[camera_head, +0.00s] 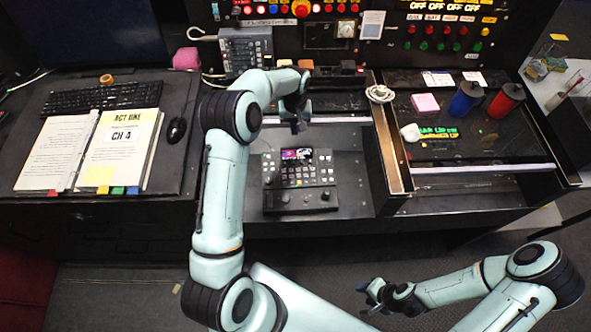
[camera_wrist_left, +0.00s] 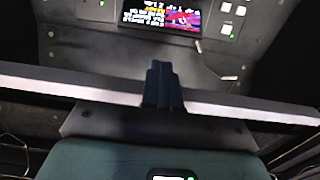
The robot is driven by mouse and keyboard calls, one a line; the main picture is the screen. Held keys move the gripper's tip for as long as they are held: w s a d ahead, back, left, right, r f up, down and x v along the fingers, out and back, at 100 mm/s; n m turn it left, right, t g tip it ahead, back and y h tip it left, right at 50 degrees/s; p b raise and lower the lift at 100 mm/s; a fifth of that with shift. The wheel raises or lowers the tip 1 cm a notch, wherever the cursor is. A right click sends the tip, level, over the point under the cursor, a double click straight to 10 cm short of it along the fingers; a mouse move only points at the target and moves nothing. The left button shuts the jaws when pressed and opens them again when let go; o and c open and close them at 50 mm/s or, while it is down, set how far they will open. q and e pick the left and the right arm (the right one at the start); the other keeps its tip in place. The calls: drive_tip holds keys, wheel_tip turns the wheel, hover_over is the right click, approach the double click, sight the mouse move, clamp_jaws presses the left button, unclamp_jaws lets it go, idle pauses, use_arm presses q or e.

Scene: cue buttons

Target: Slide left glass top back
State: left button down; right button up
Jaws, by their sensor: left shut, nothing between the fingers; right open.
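The left glass top shows mainly as a pale front edge bar (camera_head: 340,120) at the back of the left bay. The bay in front of the bar looks uncovered. The bar (camera_wrist_left: 70,88) also crosses the left wrist view. My left gripper (camera_head: 298,126) is at this bar, shut and empty. Its closed dark fingers (camera_wrist_left: 163,86) overlap the bar in the wrist view; whether they touch it I cannot tell. My right gripper (camera_head: 370,291) is open, low in front of the desk, away from the glass.
A control panel with a small screen (camera_head: 297,155) sits in the left bay. The right bay has its own pale front bar (camera_head: 485,170), with a pink block (camera_head: 425,103), a blue cylinder (camera_head: 466,99) and a red cylinder (camera_head: 505,100) behind it. A wooden divider (camera_head: 392,150) separates the bays.

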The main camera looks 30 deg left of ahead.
use_arm(q)
drive_tip(key=shift+w+a, duration=0.3)
drive_tip(key=shift+w, duration=0.4)
drive_tip(key=shift+w+a, duration=0.45)
drive_tip(key=shift+w, duration=0.15)
drive_tip(key=shift+w+a, duration=0.45)
drive_tip(key=shift+w, duration=0.25)
drive_tip(key=shift+w+a, duration=0.4)
drive_tip(key=shift+w, duration=0.25)
